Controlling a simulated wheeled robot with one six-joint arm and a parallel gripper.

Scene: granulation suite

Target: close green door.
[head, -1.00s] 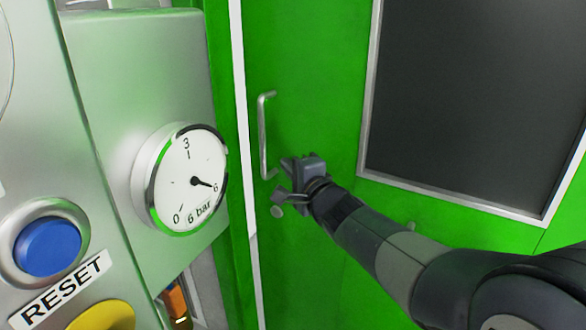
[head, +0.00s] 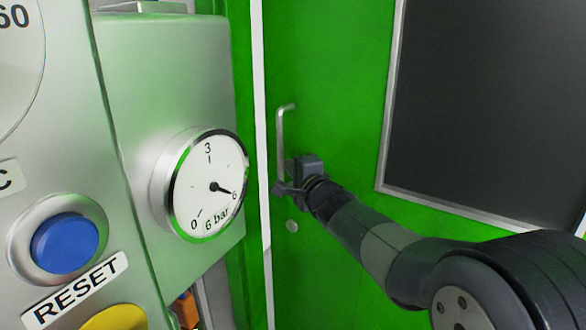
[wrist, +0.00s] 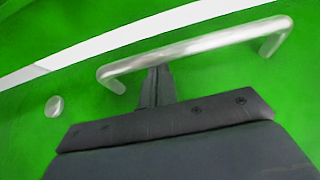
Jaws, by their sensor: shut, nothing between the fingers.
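The green door (head: 335,120) fills the middle and right of the head view, with a dark window panel set in it. Its silver bar handle (head: 281,140) stands upright near the door's left edge. In the wrist view the handle (wrist: 200,45) runs across the top. My gripper (head: 280,186) is at the lower end of the handle. In the wrist view my shut fingers (wrist: 157,85) reach up to the bar, with nothing between them. I cannot tell whether they touch it. A small round silver knob (head: 292,226) sits on the door below the handle.
A grey metal panel stands close on the left, with a pressure gauge (head: 210,188), a blue RESET button (head: 66,243) and a yellow button (head: 115,318). A white strip (head: 260,120) runs down along the door's left edge. The dark window (head: 490,110) is at right.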

